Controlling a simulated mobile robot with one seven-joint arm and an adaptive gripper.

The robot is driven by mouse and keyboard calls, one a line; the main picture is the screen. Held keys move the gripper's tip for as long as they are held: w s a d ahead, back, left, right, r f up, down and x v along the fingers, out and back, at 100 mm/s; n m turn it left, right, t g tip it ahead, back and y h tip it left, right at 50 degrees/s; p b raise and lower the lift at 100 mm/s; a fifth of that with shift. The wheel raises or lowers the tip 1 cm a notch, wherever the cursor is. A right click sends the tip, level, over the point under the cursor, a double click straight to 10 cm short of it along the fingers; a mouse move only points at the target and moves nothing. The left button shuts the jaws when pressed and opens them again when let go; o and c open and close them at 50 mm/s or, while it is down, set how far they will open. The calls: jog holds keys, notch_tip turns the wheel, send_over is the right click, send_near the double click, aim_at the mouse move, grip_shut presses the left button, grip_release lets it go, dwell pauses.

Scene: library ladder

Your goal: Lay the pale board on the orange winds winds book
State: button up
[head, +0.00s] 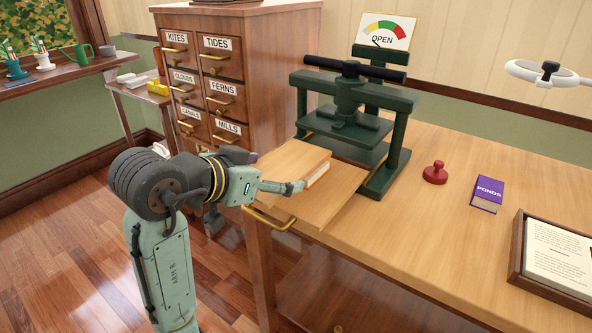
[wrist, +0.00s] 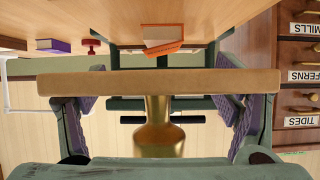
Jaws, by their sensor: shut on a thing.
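The pale board (head: 283,157) is level in the head view, over the left part of the orange book (head: 318,175), whose right end shows beside it. My gripper (head: 295,187) is shut on the board at the near side. In the upside-down wrist view the board (wrist: 160,83) spans edge-on across both fingers (wrist: 163,105). The orange book (wrist: 163,43) lies beyond and below it, with a gap showing between them. The book's lettering is too small to read. A brass piece (wrist: 158,130) shows between the fingers; I cannot tell what it belongs to.
The book lies on a wooden tray (head: 325,207) reaching out from the green press (head: 347,115). A red stamp (head: 435,173), a purple book (head: 487,193) and a framed sheet (head: 553,258) are to the right. A drawer cabinet (head: 255,75) stands behind my arm.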

aim_at(288, 161)
jog(key=w+d, duration=0.2)
jog(key=w, duration=0.1)
jog(key=w+d, duration=0.1)
jog(key=w, duration=0.1)
jog(key=shift+w+d+f+p, duration=0.25)
jog(key=shift+d+p, duration=0.05)
jog(key=shift+d, duration=0.05)
jog(key=shift+w+d+f, duration=0.1)
jog(key=shift+w+f, duration=0.1)
jog(key=shift+f, duration=0.75)
jog(key=shift+w+d+f, duration=0.1)
jog(key=shift+w+f, duration=0.05)
jog(key=shift+f, duration=0.75)
jog(key=shift+f, duration=0.15)
jog(key=o, duration=1.3)
jog(key=shift+r, duration=0.25)
jog(key=v, duration=1.2)
jog(key=shift+f, duration=0.1)
